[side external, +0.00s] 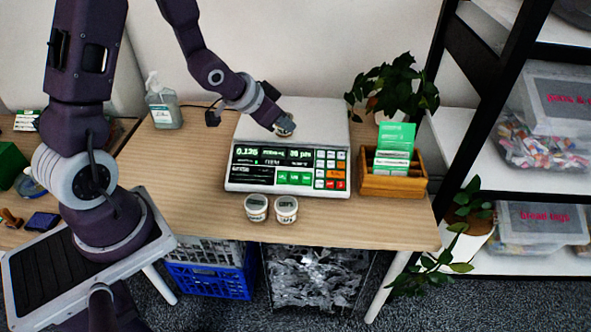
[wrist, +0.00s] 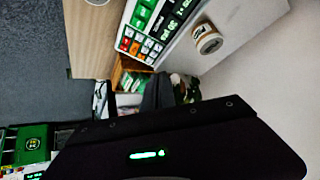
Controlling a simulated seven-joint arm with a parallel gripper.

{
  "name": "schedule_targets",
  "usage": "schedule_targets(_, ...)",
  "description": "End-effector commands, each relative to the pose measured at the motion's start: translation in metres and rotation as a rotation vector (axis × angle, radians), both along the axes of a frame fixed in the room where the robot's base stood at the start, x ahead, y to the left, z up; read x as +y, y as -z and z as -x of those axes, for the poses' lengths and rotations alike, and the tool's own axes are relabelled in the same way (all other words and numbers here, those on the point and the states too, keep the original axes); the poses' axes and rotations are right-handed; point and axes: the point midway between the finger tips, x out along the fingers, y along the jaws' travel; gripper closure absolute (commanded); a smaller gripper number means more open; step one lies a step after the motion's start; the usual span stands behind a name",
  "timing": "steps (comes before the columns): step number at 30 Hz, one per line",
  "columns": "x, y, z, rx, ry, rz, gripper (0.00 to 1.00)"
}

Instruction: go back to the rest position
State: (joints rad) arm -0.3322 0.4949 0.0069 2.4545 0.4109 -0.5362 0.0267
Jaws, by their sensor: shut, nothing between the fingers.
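My gripper (side external: 277,119) is over the scale in the side external view. Its fingers are shut and empty. A small jar with a light lid (side external: 284,130) stands on the pan of the weighing scale (side external: 312,118), just under and beside my gripper in the picture. The exact gap is hard to tell there. In the wrist view the jar (wrist: 207,42) stands upright on the scale, apart from my gripper. My gripper's dark body fills the lower part of that view. The scale's display is lit and reads about 0.126.
Two lidded jars (side external: 257,208) (side external: 286,209) stand before the scale near the table's front edge. A wooden box of green and white packets (side external: 394,180) and a plant (side external: 398,85) are to the right. A sanitizer bottle (side external: 162,105) stands left. Space above the scale is clear.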

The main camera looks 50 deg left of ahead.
Motion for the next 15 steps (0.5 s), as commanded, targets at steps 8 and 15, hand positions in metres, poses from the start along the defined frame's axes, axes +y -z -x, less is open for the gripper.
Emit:
schedule_targets(8, -0.042, -0.143, 0.118, 0.110, -0.121, -0.039, 1.00)
schedule_targets(15, -0.084, -0.172, 0.231, 0.201, -0.103, 0.072, 1.00)
